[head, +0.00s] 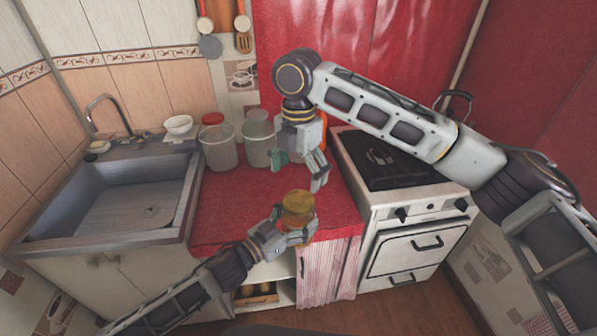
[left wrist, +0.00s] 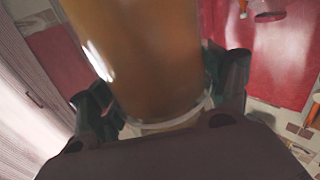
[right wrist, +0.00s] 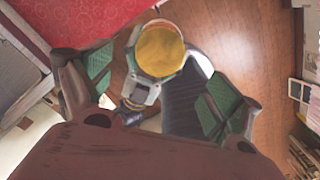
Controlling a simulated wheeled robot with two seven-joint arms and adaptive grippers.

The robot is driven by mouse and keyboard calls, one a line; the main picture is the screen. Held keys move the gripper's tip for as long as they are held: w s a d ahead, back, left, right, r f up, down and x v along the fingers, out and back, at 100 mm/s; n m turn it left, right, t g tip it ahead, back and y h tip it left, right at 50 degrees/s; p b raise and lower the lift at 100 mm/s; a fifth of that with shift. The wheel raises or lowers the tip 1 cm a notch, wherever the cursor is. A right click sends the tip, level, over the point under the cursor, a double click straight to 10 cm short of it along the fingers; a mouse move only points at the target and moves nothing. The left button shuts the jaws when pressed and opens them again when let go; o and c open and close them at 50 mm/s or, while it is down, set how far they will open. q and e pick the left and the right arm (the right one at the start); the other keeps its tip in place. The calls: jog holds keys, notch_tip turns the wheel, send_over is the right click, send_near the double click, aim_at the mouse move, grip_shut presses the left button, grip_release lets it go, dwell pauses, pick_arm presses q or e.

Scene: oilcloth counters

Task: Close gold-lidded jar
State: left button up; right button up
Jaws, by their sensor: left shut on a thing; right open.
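The gold-lidded jar (head: 298,212) is amber and stands upright in my left gripper (head: 290,236), at the front edge of the red counter. The left gripper is shut around its lower part; in the left wrist view the amber jar wall (left wrist: 150,50) fills the space between the fingers. Its round gold top (right wrist: 160,50) faces up in the right wrist view; I cannot tell whether the lid sits tight. My right gripper (head: 311,176) is open and empty, pointing down above the jar, slightly to its right, not touching it.
A sink (head: 112,205) is at the left, a black-topped stove (head: 385,165) at the right. Wooden floor (head: 440,285) lies below.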

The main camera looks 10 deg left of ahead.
aim_at(298, 200)
jog(key=shift+n, duration=0.3)
jog(key=shift+f, duration=0.1)
jog(key=shift+f, duration=3.95)
jog(key=c, duration=1.1)
jog(key=shift+c, duration=0.2)
